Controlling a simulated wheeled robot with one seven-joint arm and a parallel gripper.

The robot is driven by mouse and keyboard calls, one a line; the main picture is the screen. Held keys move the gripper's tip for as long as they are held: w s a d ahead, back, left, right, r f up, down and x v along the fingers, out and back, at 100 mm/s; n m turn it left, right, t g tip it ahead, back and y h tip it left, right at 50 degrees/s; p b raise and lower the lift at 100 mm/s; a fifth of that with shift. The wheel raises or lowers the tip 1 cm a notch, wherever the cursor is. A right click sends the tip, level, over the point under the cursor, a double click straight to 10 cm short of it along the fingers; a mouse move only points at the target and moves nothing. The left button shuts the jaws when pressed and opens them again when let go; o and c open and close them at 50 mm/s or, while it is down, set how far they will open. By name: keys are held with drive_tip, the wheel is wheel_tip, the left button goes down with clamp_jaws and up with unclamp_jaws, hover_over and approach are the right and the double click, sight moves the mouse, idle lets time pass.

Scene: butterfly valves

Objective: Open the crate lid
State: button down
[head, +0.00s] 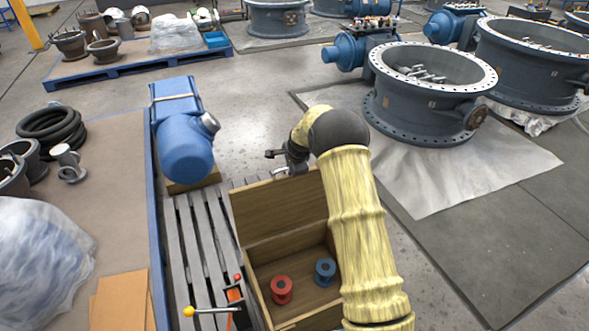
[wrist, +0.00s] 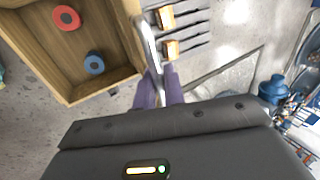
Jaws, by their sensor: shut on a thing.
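The wooden crate (head: 262,310) stands open on a grey slatted pallet. Its lid (head: 280,212) stands raised at the crate's far side. Inside the crate are a red spool (head: 281,290) and a blue spool (head: 325,272). In the wrist view the crate (wrist: 92,92) is at upper left, with the red spool (wrist: 66,18) and blue spool (wrist: 94,64) inside. My gripper (head: 286,162) is at the lid's top edge. In the wrist view my purple-fingered gripper (wrist: 158,82) is shut on a pale bar at the lid; the exact contact is partly hidden.
A blue motor-like unit (head: 182,135) stands just left of the lid. A yellow-knobbed lever (head: 205,310) is beside the crate at left. Large flanged valve bodies (head: 428,100) stand on sheeting at right. Bare floor lies behind the crate.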

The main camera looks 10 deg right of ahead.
drive_tip(key=shift+w+a, duration=0.15)
drive_tip(key=shift+w, duration=0.1)
drive_tip(key=c, duration=1.6)
unclamp_jaws()
drive_tip(key=shift+r, duration=0.1)
